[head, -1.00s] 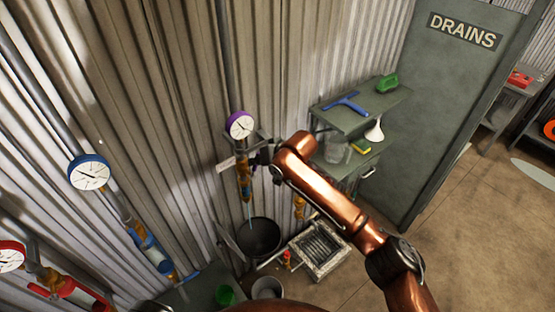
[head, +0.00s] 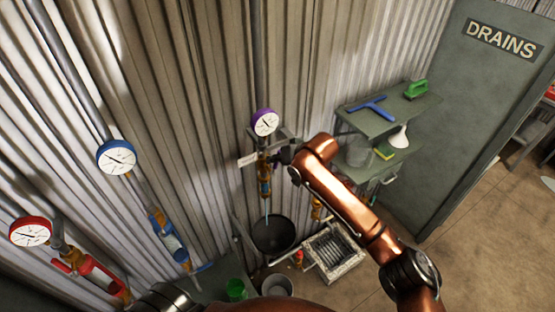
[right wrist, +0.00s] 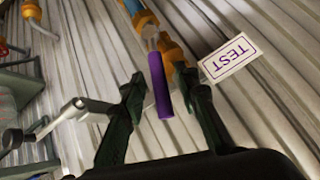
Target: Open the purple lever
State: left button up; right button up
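The purple lever (right wrist: 159,86) is a straight purple handle on a brass valve (right wrist: 170,48) in the right wrist view. It points down toward my palm. My right gripper (right wrist: 159,76) is open, with one dark finger on each side of the lever; I cannot tell whether either finger touches it. In the head view my right gripper (head: 282,156) is beside the pipe under the purple-rimmed gauge (head: 264,122). The lever is hard to make out there behind the gripper. My left gripper is not in view.
A TEST tag (right wrist: 230,59) hangs right of the lever. Blue (head: 116,157) and red (head: 30,232) gauges with their own valves are to the left. A black bucket (head: 273,236) and a grate (head: 332,252) are below. A shelf (head: 385,118) stands right.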

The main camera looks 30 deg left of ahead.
jog(key=v, duration=1.2)
dwell(0.3)
